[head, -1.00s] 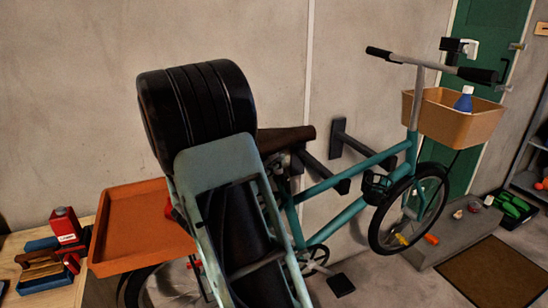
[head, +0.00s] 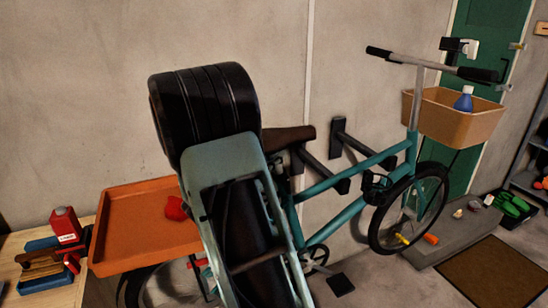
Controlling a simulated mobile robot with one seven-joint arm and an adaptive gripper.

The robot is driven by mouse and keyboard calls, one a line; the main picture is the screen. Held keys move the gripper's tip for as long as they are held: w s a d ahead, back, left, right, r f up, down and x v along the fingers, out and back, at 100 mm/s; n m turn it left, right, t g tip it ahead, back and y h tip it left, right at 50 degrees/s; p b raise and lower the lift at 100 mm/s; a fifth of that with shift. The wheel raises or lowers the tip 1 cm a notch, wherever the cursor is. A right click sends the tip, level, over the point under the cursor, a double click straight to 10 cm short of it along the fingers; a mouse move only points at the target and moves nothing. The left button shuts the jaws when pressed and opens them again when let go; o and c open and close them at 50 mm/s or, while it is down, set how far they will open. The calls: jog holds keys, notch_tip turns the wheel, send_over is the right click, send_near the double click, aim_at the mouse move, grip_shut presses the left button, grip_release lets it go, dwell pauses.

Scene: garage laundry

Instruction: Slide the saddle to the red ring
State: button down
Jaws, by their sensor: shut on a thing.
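The dark brown saddle (head: 289,139) shows in the head view above the teal bicycle frame (head: 345,203). Its right end is visible, and its left part is hidden behind my arm. The seat post below it is mostly covered by my arm, and I cannot make out the red ring. My gripper is hidden behind my own arm, so its jaws and any contact with the saddle do not show.
An orange tray (head: 130,235) with a red object (head: 176,208) is at the left, over the rear wheel. A wooden bench (head: 45,293) holds a red can (head: 65,226). Wall brackets (head: 325,170) stand close behind the frame. A basket (head: 450,118) is at the front.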

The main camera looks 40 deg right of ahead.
aim_at(270, 145)
jog(key=r+p, duration=0.1)
jog(key=r, duration=0.1)
jog(key=a+r+p, duration=0.1)
jog(key=r, duration=0.1)
jog(key=shift+w+r+p, duration=0.1)
jog(key=shift+w+p, duration=0.1)
jog(key=shift+p, duration=0.15)
jog(key=c, duration=1.8)
grip_release()
jog(key=shift+c, duration=0.2)
jog(key=shift+o, duration=0.5)
jog(key=shift+f, duration=0.2)
